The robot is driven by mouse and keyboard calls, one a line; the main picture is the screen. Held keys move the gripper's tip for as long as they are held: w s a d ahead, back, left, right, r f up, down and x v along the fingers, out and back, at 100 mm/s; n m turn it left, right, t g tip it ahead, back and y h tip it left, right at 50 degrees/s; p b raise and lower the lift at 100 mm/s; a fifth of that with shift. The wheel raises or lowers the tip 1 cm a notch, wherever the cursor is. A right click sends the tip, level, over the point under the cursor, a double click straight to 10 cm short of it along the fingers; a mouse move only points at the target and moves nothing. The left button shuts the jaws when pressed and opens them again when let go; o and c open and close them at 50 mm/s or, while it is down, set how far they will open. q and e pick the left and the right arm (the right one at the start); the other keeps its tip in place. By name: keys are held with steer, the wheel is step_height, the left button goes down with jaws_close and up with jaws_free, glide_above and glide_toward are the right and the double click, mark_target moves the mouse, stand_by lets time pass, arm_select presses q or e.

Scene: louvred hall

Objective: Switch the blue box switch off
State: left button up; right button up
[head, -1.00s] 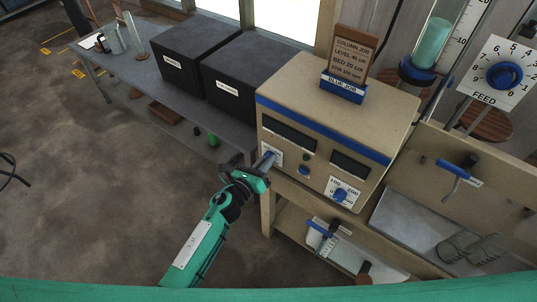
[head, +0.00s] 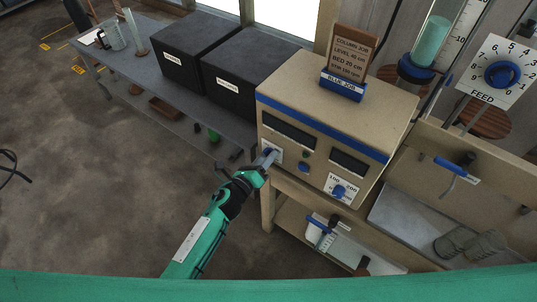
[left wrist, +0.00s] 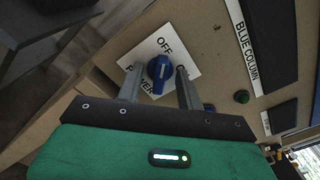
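The blue box is the beige cabinet with a blue stripe (head: 330,132) in the head view. Its power switch is a blue knob (left wrist: 160,69) on a white plate (left wrist: 168,45) in the left wrist view. OFF is printed above the knob and POWER at lower left, partly covered. The white mark on the knob looks nearly upright in that view. My left gripper (head: 268,158) is at this switch, and its two fingers (left wrist: 157,82) stand either side of the knob with a visible gap on each side. My right gripper is out of view.
A second dial marked 100 and 200 (head: 340,191) sits lower right on the same panel. A green button (left wrist: 242,97) is beside the switch plate. Black boxes (head: 245,75) stand on the bench at left. A blue-handled valve (head: 455,167) is at right.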

arm_select(q)
steer(key=v, duration=0.6)
steer(key=shift+s+a, duration=0.25)
steer(key=shift+s, duration=0.05)
